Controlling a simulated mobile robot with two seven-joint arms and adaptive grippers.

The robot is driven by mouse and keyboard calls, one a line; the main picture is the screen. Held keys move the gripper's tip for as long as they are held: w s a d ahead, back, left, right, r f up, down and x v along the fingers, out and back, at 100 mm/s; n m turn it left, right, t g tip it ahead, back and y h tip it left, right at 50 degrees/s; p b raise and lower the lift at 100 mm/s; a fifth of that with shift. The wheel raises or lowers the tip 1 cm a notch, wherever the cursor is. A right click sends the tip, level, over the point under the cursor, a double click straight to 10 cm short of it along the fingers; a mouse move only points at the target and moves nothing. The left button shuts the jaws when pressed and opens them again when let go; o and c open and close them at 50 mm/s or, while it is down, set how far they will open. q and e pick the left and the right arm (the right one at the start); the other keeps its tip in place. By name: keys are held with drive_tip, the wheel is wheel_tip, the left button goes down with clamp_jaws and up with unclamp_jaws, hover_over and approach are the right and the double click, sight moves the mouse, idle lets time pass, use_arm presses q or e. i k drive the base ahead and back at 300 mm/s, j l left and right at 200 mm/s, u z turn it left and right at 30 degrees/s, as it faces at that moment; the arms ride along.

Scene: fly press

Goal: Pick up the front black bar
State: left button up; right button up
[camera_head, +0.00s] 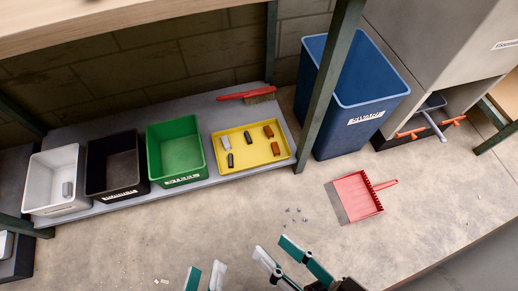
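The yellow tray (214,146) on the low shelf holds several small bars. The front black bar (230,160) lies near the tray's front left, standing roughly lengthwise to the view. Another dark bar (248,137) lies behind it to the right, and a grey bar (225,142) lies behind it to the left. Two brown bars (276,148) lie on the right side. My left gripper (205,272) is at the bottom edge, fingers apart, empty, well short of the tray. My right gripper (277,249) is to its right, fingers apart, empty, over the floor.
Green (150,157), black (90,178) and white (34,190) bins stand left of the tray. A red brush (240,96) lies behind it. A dark upright post (323,95) and a blue bin (378,98) stand to the right. A red dustpan (358,196) lies on the floor.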

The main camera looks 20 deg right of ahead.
sight(231, 158)
drive_tip(key=i+z, duration=0.2)
drive_tip(key=z, duration=0.15)
drive_tip(key=i+z, duration=0.2)
drive_tip(key=z, duration=0.2)
